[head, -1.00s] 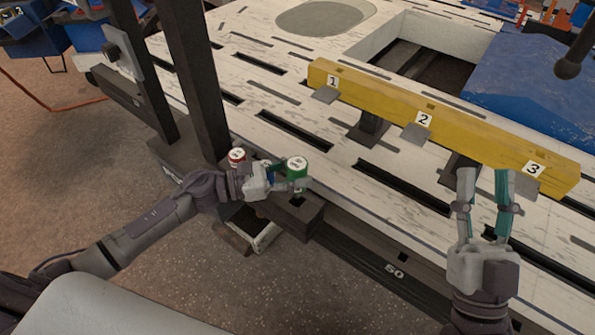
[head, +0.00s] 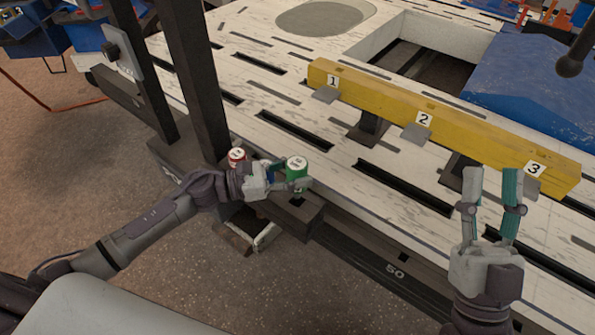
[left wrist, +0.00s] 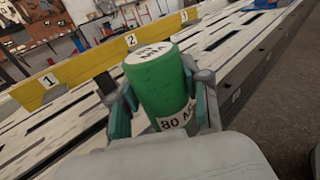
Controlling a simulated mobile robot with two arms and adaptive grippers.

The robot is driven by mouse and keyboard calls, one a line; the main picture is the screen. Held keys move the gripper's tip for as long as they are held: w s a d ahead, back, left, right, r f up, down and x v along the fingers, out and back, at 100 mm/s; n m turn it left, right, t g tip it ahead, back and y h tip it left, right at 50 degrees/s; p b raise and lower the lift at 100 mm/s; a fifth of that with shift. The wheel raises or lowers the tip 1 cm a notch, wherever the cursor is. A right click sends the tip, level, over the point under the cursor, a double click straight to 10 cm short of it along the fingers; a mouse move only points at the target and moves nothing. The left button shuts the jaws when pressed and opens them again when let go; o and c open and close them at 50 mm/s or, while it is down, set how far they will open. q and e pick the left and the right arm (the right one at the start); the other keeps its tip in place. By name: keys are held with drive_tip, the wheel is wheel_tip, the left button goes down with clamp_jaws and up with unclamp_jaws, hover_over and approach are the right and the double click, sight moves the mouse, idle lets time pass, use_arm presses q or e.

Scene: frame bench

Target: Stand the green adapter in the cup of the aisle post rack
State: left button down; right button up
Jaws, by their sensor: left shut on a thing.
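The green adapter (head: 297,174) is an upright cylinder with a white labelled top. My left gripper (head: 284,184) is shut on it from the left side. In the left wrist view the green adapter (left wrist: 160,85) stands between the fingers, slightly tilted in the picture, with a white label low on its side. The dark aisle post rack (head: 305,217) lies directly below the adapter, with a dark opening under it. I cannot tell whether the adapter's lower end is inside the cup. My right gripper (head: 490,190) is open and empty near the yellow beam.
A red can with a white top (head: 237,156) stands in the rack beside the dark post (head: 198,85), left of the gripper. The yellow beam (head: 450,128), numbered 1 to 3, crosses the slotted white bench (head: 300,150). A blue cover (head: 530,85) lies at the right.

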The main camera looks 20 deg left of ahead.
idle(0.4)
drive_tip(key=shift+s+d+r+t, duration=0.1)
drive_tip(key=shift+s+r+t, duration=0.3)
drive_tip(key=shift+s, duration=0.15)
idle(0.6)
